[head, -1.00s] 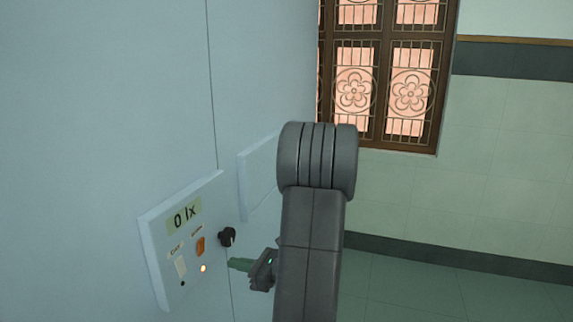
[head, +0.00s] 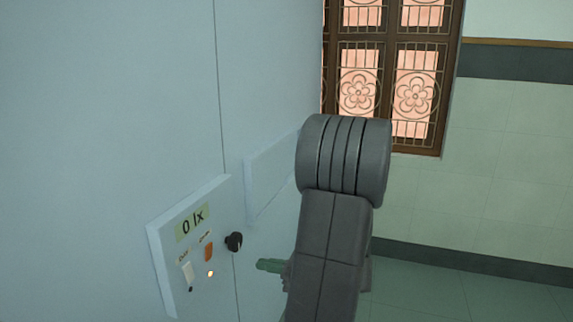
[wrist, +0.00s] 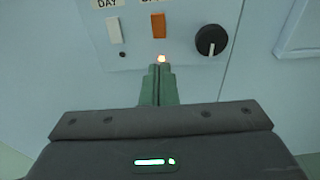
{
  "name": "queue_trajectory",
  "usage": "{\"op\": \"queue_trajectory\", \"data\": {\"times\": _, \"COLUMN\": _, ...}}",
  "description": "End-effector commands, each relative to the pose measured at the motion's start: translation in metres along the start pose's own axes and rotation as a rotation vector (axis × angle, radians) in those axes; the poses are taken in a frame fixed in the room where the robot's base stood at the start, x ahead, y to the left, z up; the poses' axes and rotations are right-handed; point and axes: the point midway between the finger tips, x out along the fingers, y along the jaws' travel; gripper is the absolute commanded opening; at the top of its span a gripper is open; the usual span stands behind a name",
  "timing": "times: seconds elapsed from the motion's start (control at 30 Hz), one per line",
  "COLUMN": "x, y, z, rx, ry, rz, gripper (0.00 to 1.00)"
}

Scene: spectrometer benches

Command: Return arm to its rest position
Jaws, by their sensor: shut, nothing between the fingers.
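My gripper (head: 270,265) shows at the left of my grey arm in the head view, its green fingers pointing left toward the control panel (head: 165,240). In the wrist view the green fingers (wrist: 158,85) are together and empty, just below the panel's lit lamp in the picture. A clear gap shows between the fingers and the panel in the head view. My arm hides most of the gripper body there.
The panel has a display reading 0 lx (head: 192,222), a white switch (wrist: 114,31), an orange switch (wrist: 158,26), a lit lamp (wrist: 162,59) and a black knob (wrist: 211,40). A blank plate (head: 270,175) is beside it. A barred window (head: 390,80) and open floor (head: 430,285) lie right.

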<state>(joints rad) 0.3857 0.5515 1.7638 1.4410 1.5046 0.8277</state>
Motion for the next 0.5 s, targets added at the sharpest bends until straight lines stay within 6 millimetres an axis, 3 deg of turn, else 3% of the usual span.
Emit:
{"op": "queue_trajectory", "data": {"times": 0.03, "x": -0.009, "y": -0.001, "z": 0.000, "rx": 0.000, "ry": -0.001, "rz": -0.004, "gripper": 0.00}}
{"op": "queue_trajectory", "data": {"times": 0.5, "x": 0.013, "y": 0.012, "z": 0.033, "rx": -0.676, "ry": 0.272, "rz": 0.219, "gripper": 0.00}}
